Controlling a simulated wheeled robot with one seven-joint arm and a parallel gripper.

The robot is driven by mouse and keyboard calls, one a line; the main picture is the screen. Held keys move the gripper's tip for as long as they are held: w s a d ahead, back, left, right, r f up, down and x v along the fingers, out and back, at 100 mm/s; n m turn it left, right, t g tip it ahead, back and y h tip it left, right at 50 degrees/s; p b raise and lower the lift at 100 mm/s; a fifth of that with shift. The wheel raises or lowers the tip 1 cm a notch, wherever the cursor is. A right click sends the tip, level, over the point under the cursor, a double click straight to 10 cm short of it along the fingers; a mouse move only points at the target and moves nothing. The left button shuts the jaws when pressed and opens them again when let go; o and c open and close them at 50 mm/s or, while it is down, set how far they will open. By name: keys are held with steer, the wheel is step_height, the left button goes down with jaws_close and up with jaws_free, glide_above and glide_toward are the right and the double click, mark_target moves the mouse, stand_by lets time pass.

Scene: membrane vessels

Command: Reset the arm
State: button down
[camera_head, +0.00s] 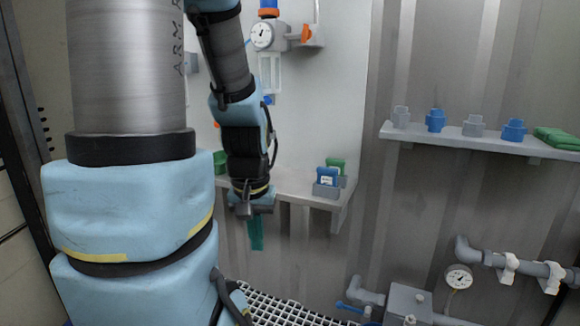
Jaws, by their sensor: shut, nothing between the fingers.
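My arm (140,190) fills the left of the head view, with a metal link and light blue joints. Its far part reaches up, then hangs down in front of the wall shelf. My gripper (256,246) points downward at the end of the wrist (249,195), just in front of the shelf's front edge. Its green fingers are shut and hold nothing. The wrist hides part of the shelf behind it.
The shelf (295,186) carries a blue-and-green pair of items (328,177) in grey holders. A higher right shelf (450,137) holds grey and blue fittings. A gauge (262,36) hangs above; pipes with a gauge (459,277) run lower right. Grating (275,307) lies below.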

step_height(320, 180, up, 18)
steer(key=p, duration=1.6)
